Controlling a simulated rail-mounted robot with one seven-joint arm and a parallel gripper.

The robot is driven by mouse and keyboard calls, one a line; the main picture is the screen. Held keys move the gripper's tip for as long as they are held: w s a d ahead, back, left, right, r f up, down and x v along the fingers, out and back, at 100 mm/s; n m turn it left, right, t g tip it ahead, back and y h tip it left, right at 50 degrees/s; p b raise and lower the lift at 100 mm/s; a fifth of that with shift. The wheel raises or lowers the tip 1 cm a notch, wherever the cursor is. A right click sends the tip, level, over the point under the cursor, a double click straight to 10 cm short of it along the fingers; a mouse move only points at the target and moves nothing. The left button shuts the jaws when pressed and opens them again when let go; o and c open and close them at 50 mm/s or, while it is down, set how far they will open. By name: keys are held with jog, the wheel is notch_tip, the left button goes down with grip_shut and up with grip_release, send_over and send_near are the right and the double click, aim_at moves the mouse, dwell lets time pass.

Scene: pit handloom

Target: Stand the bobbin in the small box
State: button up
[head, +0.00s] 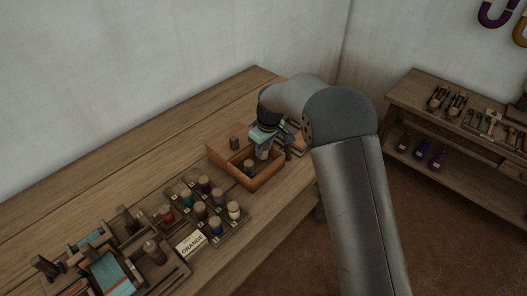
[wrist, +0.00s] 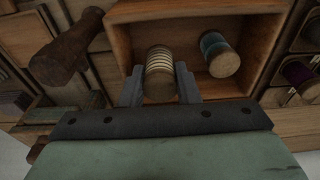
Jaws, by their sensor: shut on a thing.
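The held bobbin (wrist: 160,72), wound with cream-and-dark striped thread, sits between the two fingers of my gripper (wrist: 160,88). In the head view my gripper (head: 264,146) is over the far part of the small brown wooden box (head: 270,180), with the pale bobbin (head: 263,154) below it. The box also fills the upper middle of the wrist view (wrist: 118,42). The held bobbin's lower end is hidden, so I cannot tell whether it touches the box floor. A second bobbin with blue-grey thread (wrist: 219,54) stands in the box, apart from the held one.
A rack of several coloured bobbins stands left of the box, by a card reading ORANGE (head: 190,243). A dark wooden piece (wrist: 66,48) lies beside the box. A shelf unit (head: 455,110) stands at the right.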

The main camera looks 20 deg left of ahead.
jog(key=shift+s+f, duration=0.1)
jog(key=shift+f, duration=1.15)
jog(key=shift+f, duration=0.2)
jog(key=o, duration=0.7)
jog(key=r, duration=0.4)
jog(key=d+r+b, duration=0.1)
jog(key=r, duration=0.7)
jog(key=shift+s+d+r+b, duration=0.15)
jog(key=shift+s+d+b, duration=0.15)
jog(key=shift+s, duration=0.1)
